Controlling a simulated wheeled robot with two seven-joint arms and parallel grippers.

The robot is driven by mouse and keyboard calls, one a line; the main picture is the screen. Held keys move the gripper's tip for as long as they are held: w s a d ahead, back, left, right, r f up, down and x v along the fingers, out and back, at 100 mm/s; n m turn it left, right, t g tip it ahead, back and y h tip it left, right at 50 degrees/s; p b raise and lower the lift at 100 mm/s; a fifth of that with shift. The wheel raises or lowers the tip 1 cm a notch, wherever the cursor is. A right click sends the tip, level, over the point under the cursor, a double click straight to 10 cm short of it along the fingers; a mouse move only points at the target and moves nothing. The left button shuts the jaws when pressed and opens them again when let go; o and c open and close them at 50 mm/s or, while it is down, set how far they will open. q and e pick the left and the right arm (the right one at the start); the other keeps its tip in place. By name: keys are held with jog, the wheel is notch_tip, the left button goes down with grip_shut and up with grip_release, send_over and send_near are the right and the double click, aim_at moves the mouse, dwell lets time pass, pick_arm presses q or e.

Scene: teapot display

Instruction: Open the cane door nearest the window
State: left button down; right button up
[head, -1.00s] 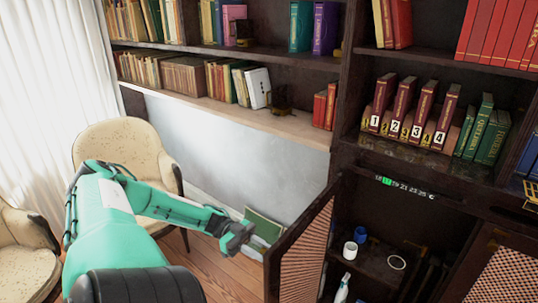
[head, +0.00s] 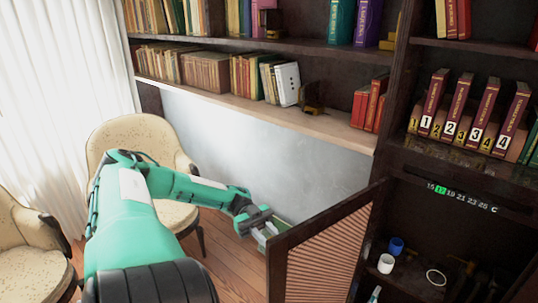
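The cane door (head: 326,262) nearest the window has a dark frame and a woven cane panel. It stands swung outward from the cabinet, its free edge toward the left. My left gripper (head: 266,234) is at the upper corner of that free edge, on the outer side. Its fingers look parted, with nothing visible between them. I cannot tell whether they touch the door. My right gripper is out of view.
White curtains (head: 60,90) hang at the left. Two cream chairs (head: 140,140) stand near them, one behind my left arm. Bookshelves fill the back, with numbered red books (head: 433,103) at the right. Wooden floor (head: 232,270) is clear left of the door.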

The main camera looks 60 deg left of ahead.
pick_arm(q)
jog(key=shift+f, duration=0.1)
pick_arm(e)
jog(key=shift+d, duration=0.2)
pick_arm(q)
jog(key=c, duration=1.1)
grip_release()
jog(key=shift+c, duration=0.2)
jog(key=a+b, duration=0.7)
jog(key=a, duration=0.7)
jog(key=shift+s+b, duration=0.3)
jog(key=shift+s, duration=0.05)
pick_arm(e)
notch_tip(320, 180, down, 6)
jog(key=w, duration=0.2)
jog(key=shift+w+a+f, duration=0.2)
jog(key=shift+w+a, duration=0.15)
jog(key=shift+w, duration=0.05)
pick_arm(q)
jog(key=shift+d, duration=0.1)
